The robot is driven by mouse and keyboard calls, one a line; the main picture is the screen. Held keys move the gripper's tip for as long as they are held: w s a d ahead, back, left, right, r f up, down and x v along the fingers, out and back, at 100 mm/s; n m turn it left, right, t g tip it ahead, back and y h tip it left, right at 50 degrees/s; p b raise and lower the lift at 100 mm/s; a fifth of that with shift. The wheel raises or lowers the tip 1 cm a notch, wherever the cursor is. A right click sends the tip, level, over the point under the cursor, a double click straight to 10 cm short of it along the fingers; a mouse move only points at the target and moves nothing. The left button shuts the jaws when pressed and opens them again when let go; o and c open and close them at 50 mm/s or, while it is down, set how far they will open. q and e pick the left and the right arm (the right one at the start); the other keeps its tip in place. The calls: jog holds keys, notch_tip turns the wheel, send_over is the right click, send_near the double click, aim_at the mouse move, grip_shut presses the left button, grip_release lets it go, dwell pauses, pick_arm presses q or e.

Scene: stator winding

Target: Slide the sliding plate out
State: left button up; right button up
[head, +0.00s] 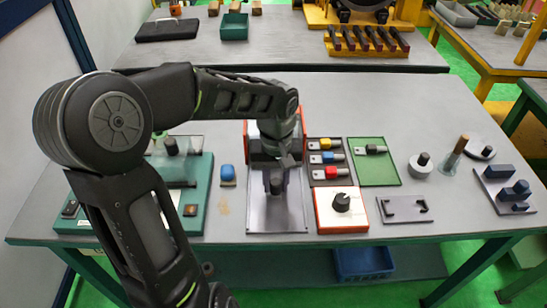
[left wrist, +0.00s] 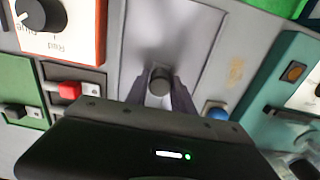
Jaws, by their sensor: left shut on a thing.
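The sliding plate (head: 277,217) is a flat grey plate that lies on the grey table in front of a red-edged housing (head: 258,143). Its front part is out in the open, and its back end is hidden under my arm and the housing. A dark round knob (head: 277,187) stands up from it. My left gripper (head: 276,180) reaches down over the plate and is shut on the knob. In the left wrist view, its two fingers (left wrist: 160,92) flank the knob (left wrist: 158,78), with the plate (left wrist: 190,35) beneath. My right gripper is not in view.
A teal station (head: 200,185) with a blue-topped block (head: 227,174) beside it is on the left. A red-edged panel with a black dial (head: 342,202) sits close on the plate's right, with part trays (head: 328,183) behind it. The table strip before the plate is narrow and clear.

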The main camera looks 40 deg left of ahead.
pick_arm(q)
jog(key=shift+s+d, duration=0.85)
jog(key=shift+s, duration=0.25)
jog(key=shift+s+d, duration=0.8)
jog(key=shift+s, duration=0.35)
jog(key=shift+s+d, duration=0.85)
jog(key=shift+s, duration=0.25)
jog(key=o, duration=0.9)
jog(key=shift+o, duration=0.2)
jog(key=shift+r, duration=0.15)
notch_tip(320, 180, up, 6)
jog(key=p, duration=0.4)
